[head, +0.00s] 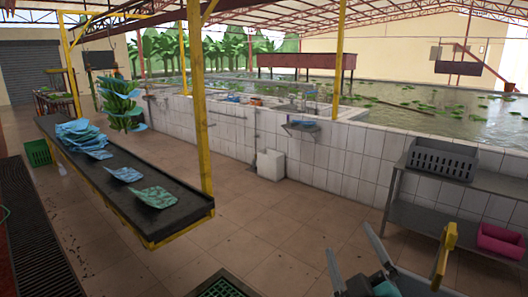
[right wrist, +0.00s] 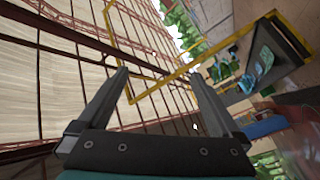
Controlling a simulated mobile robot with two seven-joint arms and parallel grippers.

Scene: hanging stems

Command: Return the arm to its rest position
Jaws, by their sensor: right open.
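My right gripper (head: 349,240) is at the bottom right of the head view, jaws apart with nothing between them. The right wrist view also shows the right gripper (right wrist: 160,74) open and empty, its two dark fingers spread against the roof. A hanging stem of green bananas (head: 122,103), with blue sheets between its hands, is far away at the upper left of the head view. My right gripper is well apart from it. My left gripper does not show in either view.
A long dark table (head: 165,222) with blue sheets (head: 82,135) runs along the left. A tiled basin wall (head: 335,160) crosses behind. A metal shelf (head: 400,190) with a grey crate (head: 441,158) and a pink bin (head: 502,241) stands right. Yellow posts (head: 197,100) rise mid-view. The tiled floor between is mostly clear.

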